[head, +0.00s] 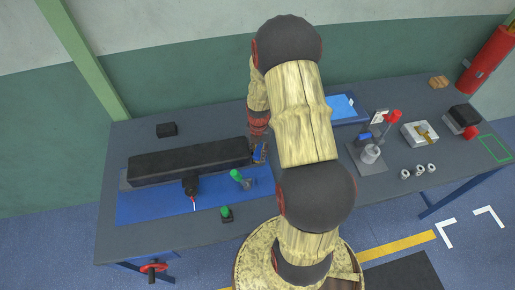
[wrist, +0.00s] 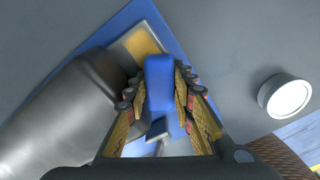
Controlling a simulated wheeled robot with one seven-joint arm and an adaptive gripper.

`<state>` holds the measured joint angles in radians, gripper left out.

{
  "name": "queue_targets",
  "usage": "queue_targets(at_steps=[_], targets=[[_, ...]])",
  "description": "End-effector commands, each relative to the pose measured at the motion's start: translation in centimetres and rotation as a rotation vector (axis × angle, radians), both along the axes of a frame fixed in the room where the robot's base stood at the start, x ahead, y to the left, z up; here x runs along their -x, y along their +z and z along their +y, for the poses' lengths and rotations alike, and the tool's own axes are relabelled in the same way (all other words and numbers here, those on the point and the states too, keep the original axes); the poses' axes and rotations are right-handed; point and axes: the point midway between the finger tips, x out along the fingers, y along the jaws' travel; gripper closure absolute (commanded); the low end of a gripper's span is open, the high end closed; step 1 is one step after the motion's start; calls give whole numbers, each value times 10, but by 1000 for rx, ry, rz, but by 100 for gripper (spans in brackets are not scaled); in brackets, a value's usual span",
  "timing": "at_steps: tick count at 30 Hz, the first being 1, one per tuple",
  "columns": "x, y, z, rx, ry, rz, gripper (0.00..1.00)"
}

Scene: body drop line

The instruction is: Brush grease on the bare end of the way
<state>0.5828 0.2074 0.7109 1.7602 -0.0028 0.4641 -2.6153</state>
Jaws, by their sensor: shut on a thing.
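My gripper (wrist: 158,92) is shut on a blue block-like handle (wrist: 159,72), probably the brush. A small dark piece shows below the handle, and any bristles cannot be made out. In the head view my gripper (head: 257,150) is at the right end of the long black cover (head: 190,161) that lies along the blue mat (head: 140,208). In the wrist view the cover (wrist: 60,115) is on the left. A yellowish strip (wrist: 142,43), perhaps the bare end of the way, shows beyond its end, close to the handle. Contact cannot be told.
A round white-topped container (wrist: 287,96) stands to the right in the wrist view. My arm hides the middle.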

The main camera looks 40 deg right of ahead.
Motion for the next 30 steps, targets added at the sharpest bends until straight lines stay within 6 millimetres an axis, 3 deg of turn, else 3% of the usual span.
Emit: queue_targets(at_steps=[6, 13, 30], targets=[[14, 2, 9, 0, 0, -1, 100], [16, -1, 10, 0, 0, -1, 100], [-16, -3, -10, 1, 0, 0, 100]])
